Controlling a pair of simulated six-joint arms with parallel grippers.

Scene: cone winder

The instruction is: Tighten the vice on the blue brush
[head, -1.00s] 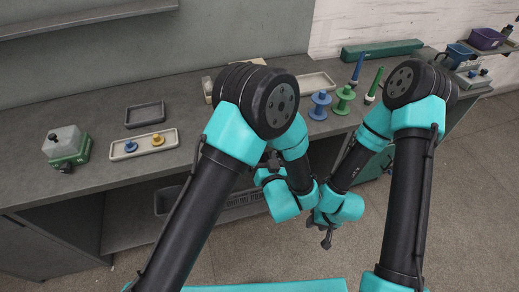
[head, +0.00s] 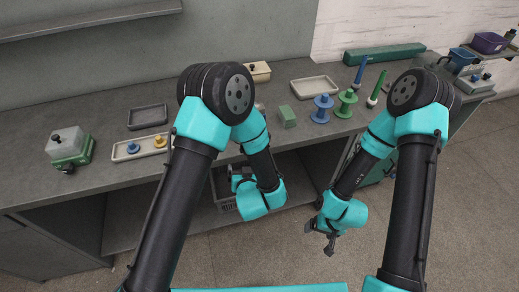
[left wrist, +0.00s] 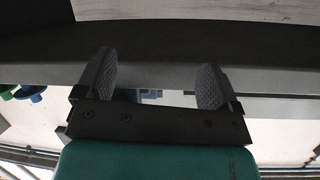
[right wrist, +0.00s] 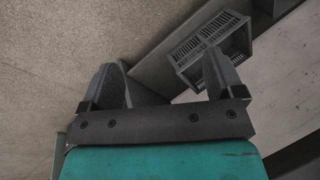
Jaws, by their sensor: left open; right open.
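A green-and-grey device with dark knobs (head: 68,148) stands at the left of the bench; I cannot tell whether it is the vice. A tall slim blue piece (head: 361,69) stands upright at the back right; I cannot tell whether it is the blue brush. My left gripper (head: 238,176) is below the bench's front edge, partly hidden by its arm. The left wrist view shows its fingers (left wrist: 157,78) apart and empty. My right gripper (head: 318,238) hangs over the floor in front of the bench, and its fingers (right wrist: 160,75) are apart and empty.
A blue spool (head: 323,110), a green spool (head: 346,103) and a green block (head: 287,116) stand on the bench. A tray (head: 128,151) holds a blue and a yellow piece. A dark empty tray (head: 147,117) is behind it. A similar device (head: 474,83) sits far right.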

